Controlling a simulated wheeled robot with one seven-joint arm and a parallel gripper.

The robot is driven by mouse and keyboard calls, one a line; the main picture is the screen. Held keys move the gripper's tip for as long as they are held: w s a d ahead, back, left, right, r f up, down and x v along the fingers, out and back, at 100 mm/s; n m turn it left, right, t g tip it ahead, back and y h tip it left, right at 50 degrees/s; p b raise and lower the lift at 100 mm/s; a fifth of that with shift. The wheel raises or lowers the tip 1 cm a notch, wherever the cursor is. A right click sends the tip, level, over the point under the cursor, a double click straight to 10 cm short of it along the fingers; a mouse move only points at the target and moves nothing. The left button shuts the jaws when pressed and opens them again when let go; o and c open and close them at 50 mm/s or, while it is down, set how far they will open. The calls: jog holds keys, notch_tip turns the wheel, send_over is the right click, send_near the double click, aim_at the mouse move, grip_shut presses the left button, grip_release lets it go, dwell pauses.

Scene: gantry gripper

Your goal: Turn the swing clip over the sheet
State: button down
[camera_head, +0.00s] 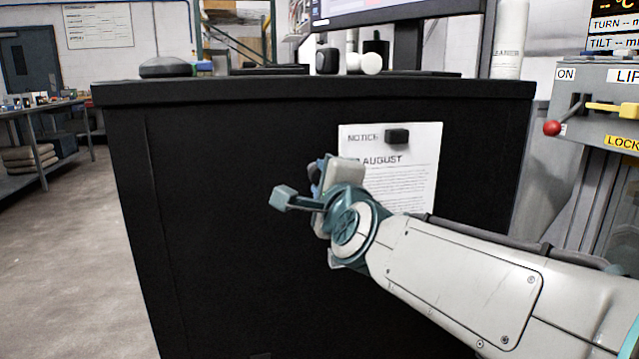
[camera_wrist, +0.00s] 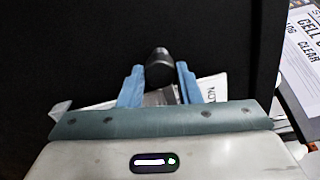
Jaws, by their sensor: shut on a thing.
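The white sheet (camera_head: 414,183), headed NOTICE and AUGUST, lies flat against the black cabinet front. Part of it also shows in the wrist view (camera_wrist: 213,88) beside the right finger. My gripper (camera_head: 321,172) is at the sheet's left edge, and my arm covers the sheet's lower left part. In the wrist view my gripper's blue fingers (camera_wrist: 160,74) are closed around a dark, round-ended piece, apparently the swing clip (camera_wrist: 159,62). In the head view that piece is hidden, so I cannot tell its angle or whether it overlaps the sheet.
A small black block (camera_head: 397,136) sits on the sheet's top edge. The black cabinet (camera_head: 230,220) is otherwise bare to the left. Small items and a monitor (camera_head: 375,12) stand on its top.

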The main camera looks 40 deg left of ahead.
jog(key=c, duration=1.1)
grip_release()
jog(key=shift+o, duration=0.2)
jog(key=b+v, duration=0.1)
jog(key=v, duration=1.2)
jog(key=shift+s+d+b, duration=0.25)
jog(key=shift+d+b, duration=0.1)
